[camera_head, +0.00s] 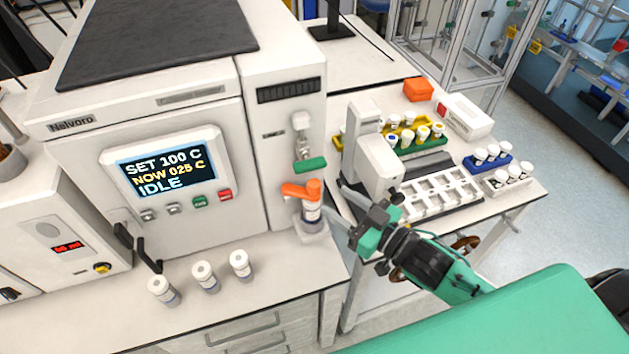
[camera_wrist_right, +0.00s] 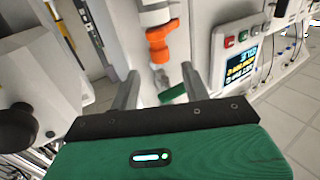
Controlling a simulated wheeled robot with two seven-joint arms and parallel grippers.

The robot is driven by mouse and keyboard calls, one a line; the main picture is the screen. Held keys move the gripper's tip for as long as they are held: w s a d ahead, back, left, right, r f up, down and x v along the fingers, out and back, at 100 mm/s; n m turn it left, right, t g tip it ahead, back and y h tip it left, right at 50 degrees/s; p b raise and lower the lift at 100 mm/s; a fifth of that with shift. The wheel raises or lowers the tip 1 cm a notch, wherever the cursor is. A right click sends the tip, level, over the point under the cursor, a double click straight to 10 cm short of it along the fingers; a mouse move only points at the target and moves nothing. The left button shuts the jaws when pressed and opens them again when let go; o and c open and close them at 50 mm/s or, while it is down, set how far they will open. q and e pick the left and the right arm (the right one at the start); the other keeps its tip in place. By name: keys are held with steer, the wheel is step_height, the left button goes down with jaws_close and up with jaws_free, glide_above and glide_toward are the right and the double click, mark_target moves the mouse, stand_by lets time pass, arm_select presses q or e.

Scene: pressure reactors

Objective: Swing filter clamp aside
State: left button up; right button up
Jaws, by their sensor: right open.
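The orange filter clamp (camera_head: 300,190) sits around the filter column on the right side of the white reactor in the head view. It also shows beyond my fingers in the right wrist view (camera_wrist_right: 158,44). A green lever (camera_head: 310,165) is just above it in the head view; a green handle (camera_wrist_right: 172,94) shows between my fingers in the wrist view. A white-capped vial (camera_head: 311,213) stands under the clamp. My right gripper (camera_head: 340,208) is open and empty, just right of the clamp, its fingers pointing towards it and apart from it. My left gripper is not in view.
The reactor screen (camera_head: 168,172) reads IDLE. Several vials, such as one at the front (camera_head: 206,277), stand on the bench to the left. A white instrument (camera_head: 373,150) and a white rack (camera_head: 440,190) stand on the right table, close behind my right gripper.

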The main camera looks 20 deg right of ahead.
mark_target(319, 189)
steer(key=p+x, duration=0.2)
steer(key=x, duration=0.4)
steer(key=shift+w+a+r, duration=0.1)
steer(key=shift+w, duration=0.1)
steer(key=shift+w+a, duration=0.3)
steer(key=shift+w, duration=0.15)
steer(key=shift+c, duration=0.5)
jaws_close()
